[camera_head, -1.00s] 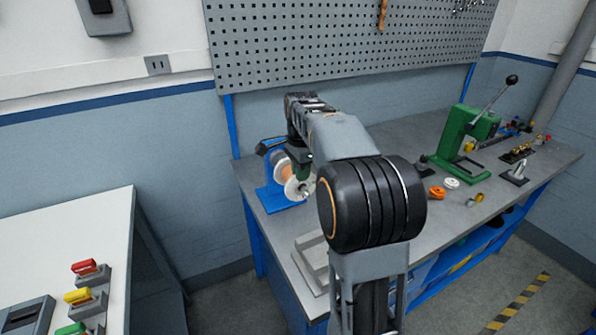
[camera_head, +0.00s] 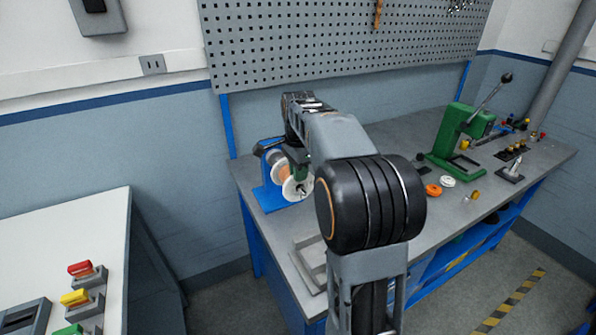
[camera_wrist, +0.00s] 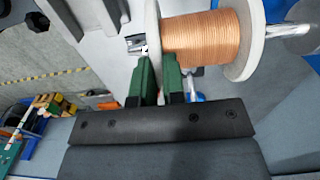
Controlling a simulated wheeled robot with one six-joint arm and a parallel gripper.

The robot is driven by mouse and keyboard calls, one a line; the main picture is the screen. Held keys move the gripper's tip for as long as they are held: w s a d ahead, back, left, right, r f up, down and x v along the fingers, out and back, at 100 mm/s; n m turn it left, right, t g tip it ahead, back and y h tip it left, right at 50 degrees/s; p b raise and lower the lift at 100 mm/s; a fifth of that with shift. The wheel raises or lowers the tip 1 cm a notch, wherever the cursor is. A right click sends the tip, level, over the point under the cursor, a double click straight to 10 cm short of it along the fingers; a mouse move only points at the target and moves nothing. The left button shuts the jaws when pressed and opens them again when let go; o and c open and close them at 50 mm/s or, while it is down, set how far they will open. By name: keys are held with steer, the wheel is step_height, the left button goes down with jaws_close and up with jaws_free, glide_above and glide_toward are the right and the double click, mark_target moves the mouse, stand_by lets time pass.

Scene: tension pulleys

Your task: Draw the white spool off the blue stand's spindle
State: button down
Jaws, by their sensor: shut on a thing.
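The white spool (camera_head: 296,190), wound with copper wire, is at the blue stand (camera_head: 270,201) on the near left of the bench. In the wrist view the spool (camera_wrist: 205,40) lies sideways between its two white flanges. A bare length of metal spindle (camera_wrist: 288,31) shows beyond its right flange, and a metal end shows left of the other flange. The spool appears to be around the spindle. My gripper (camera_wrist: 162,65), with green fingers, is shut on the left flange, one finger on each side. In the head view my arm partly hides the gripper and spool.
A grey tray (camera_head: 309,262) lies at the bench's near edge. A green press (camera_head: 459,140) stands further right, with an orange ring (camera_head: 433,190) and a white ring (camera_head: 448,181) before it. A pegboard (camera_head: 345,45) rises behind. Bare bench lies right of the stand.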

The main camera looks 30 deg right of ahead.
steer(key=shift+s, duration=0.1)
steer(key=shift+s+b, duration=0.5)
steer(key=shift+s, duration=1.15)
stand_by(0.4)
steer(key=shift+s+b, duration=0.65)
steer(key=shift+s, duration=1.1)
steer(key=shift+s+b, duration=0.4)
steer(key=shift+s, duration=1.35)
steer(key=shift+s, duration=1.75)
